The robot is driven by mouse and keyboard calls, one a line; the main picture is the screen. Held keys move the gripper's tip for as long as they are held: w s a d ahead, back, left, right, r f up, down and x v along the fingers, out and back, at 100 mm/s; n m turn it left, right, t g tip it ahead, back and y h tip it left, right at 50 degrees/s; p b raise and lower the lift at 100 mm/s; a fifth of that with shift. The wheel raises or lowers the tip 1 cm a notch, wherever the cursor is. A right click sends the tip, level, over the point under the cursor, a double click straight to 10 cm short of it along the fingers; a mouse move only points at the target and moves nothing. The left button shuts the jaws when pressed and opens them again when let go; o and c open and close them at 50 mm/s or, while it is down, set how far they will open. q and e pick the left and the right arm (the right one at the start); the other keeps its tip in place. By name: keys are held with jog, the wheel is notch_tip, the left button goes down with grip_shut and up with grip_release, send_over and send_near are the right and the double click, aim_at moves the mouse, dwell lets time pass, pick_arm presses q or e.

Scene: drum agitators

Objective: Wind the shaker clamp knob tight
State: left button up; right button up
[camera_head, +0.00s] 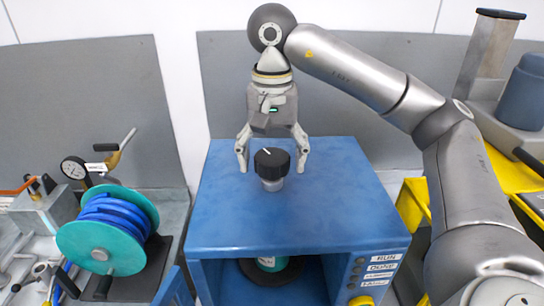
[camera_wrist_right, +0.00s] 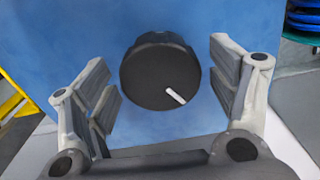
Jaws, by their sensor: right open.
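The black clamp knob (camera_head: 272,160) stands on a short grey stem on top of the blue shaker housing (camera_head: 320,210). A white pointer line shows on the knob's top. My right gripper (camera_head: 272,168) points straight down over it, open, with one finger on each side of the knob and a gap to each. In the right wrist view the knob (camera_wrist_right: 160,75) sits between the two spread fingers, its white line towards the lower right. My left gripper is not in view.
A dark disc with a teal part (camera_head: 268,264) shows inside the housing's front opening. Labels and a yellow button (camera_head: 362,300) are at its right front. A teal reel of blue hose (camera_head: 108,230) stands at left, a yellow frame at right.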

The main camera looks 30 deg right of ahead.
jog(key=c, duration=1)
jog(key=shift+c, duration=0.2)
jog(key=shift+m, duration=0.4)
